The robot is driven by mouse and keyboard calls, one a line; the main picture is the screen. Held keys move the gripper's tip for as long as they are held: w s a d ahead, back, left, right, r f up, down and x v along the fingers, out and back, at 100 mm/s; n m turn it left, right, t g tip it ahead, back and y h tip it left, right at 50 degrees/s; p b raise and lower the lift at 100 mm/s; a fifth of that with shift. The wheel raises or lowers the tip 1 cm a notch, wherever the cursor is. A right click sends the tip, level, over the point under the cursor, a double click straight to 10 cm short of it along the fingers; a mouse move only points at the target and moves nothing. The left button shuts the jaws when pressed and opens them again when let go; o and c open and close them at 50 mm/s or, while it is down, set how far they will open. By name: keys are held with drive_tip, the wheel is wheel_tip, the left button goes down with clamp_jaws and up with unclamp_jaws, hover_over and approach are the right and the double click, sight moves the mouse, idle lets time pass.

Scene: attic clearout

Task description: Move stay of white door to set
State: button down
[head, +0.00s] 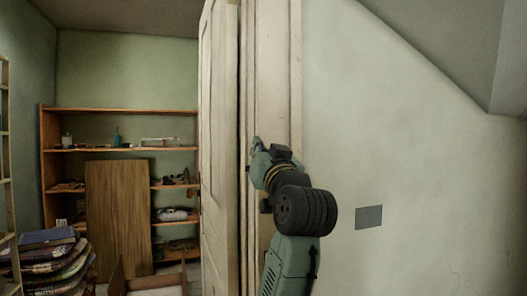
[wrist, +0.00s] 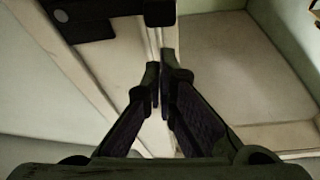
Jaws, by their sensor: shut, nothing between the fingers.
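The white door (head: 218,150) stands open in the middle of the head view, its panelled face to the left and its edge beside the pale door frame (head: 272,75). My gripper (head: 253,145) is up against the frame side of the door gap; its fingertips are small and partly hidden there. In the wrist view my gripper's fingers (wrist: 162,82) are together and empty, over the narrow gap between pale panels. A dark bar and block with a round knob (wrist: 108,14) lies just beyond the fingertips; it may be the stay, but I cannot tell its setting.
A wooden shelf unit (head: 120,108) with small items stands in the room beyond the door. A brown board (head: 118,215) leans against it, and folded textiles (head: 50,255) are stacked at lower left. A bare wall with a grey plate (head: 369,216) is on the right.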

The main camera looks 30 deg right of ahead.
drive_tip(key=r+b+v, duration=0.1)
drive_tip(key=b+v, duration=0.2)
drive_tip(key=v, duration=0.6)
drive_tip(key=shift+s+r, duration=0.25)
drive_tip(key=shift+s, duration=0.35)
